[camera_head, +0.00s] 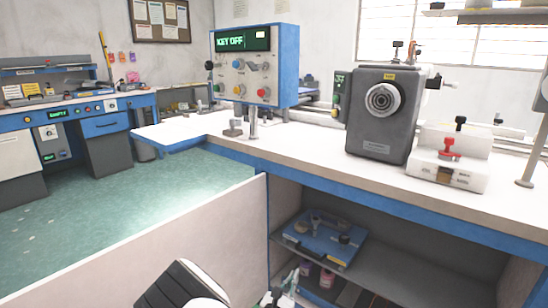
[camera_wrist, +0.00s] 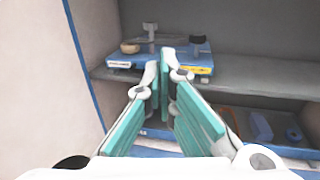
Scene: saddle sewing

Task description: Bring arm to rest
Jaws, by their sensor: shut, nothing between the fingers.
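My gripper (camera_wrist: 160,75) shows in the wrist view with its two teal-padded fingers together at the tips, shut and empty. It points into the shelf space under the workbench, in front of a blue toolbox-like tray (camera_wrist: 165,57) on the shelf. In the head view, part of my white and black arm shows at the bottom edge, low in front of the bench's open shelves. The gripper's fingertips are not clear in that view.
The workbench (camera_head: 320,150) carries a blue control box (camera_head: 250,65) reading KEY OFF, a dark grey machine (camera_head: 380,115) and a white block with a red clamp (camera_head: 448,160). A pale panel (camera_head: 130,255) borders the shelves on the left. Green floor (camera_head: 130,200) lies open beyond.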

